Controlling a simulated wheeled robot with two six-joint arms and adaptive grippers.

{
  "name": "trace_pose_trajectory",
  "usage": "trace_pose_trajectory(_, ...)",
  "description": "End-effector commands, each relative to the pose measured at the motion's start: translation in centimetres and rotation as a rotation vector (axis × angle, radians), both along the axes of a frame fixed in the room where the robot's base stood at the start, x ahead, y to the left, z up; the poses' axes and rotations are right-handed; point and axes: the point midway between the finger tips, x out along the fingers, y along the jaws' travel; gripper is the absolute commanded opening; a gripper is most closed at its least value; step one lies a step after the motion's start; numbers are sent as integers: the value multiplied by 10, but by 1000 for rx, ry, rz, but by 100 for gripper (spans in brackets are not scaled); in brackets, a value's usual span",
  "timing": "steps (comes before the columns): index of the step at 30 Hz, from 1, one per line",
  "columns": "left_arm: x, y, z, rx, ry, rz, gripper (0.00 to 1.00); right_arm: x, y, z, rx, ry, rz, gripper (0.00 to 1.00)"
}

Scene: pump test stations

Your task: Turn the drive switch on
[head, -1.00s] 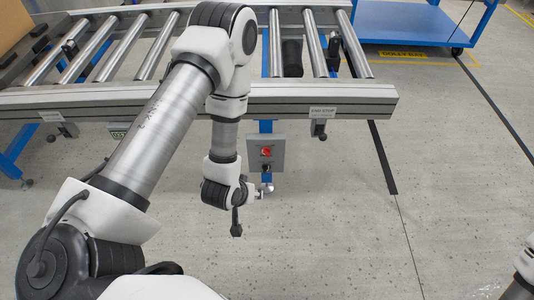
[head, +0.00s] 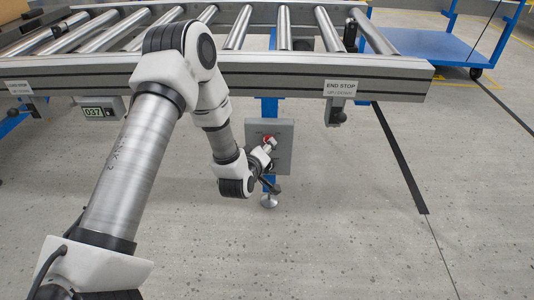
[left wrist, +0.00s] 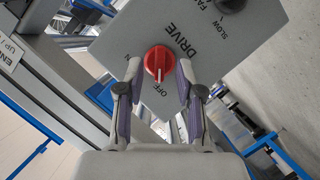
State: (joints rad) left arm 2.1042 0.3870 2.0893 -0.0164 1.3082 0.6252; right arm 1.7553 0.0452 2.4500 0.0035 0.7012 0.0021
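The drive switch is a red rotary knob (left wrist: 159,63) on a grey control box (left wrist: 120,42), lettered DRIVE and OFF. The white mark on the knob points toward OFF. In the head view the grey box (head: 285,150) hangs under the conveyor, and the red knob (head: 268,139) is partly hidden by my gripper. My left gripper (left wrist: 159,68) is open, with one finger on each side of the knob and a small gap on both sides. It also shows in front of the box in the head view (head: 270,146). My right gripper is not in view.
A black knob (left wrist: 231,4) marked SLOW and FAST sits on the same box. The roller conveyor (head: 385,84) with an END STOP label runs above. A display (head: 93,112) reading 037 hangs at left. A blue cart (head: 425,47) stands at back right. Floor in front is clear.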

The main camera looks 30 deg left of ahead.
Motion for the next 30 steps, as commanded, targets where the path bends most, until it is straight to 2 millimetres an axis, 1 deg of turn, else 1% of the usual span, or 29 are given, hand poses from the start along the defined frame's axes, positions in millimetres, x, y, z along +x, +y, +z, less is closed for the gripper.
trace_pose_trajectory(1,7,2,-5,1,-3,0,36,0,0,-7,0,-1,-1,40)
trace_pose_trajectory(4,14,4,-5,0,-1,0,36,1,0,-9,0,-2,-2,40)
trace_pose_trajectory(11,15,4,-4,0,2,-1,36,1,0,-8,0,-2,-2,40)
trace_pose_trajectory(12,15,4,-4,0,2,-1,22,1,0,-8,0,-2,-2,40)
trace_pose_trajectory(14,15,4,-4,0,2,-1,1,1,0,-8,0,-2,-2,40)
trace_pose_trajectory(23,15,4,-4,5,4,-2,0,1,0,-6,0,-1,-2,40)
trace_pose_trajectory(26,15,3,-3,15,12,-2,0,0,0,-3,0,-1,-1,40)
trace_pose_trajectory(30,15,3,-1,53,36,-3,0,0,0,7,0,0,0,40)
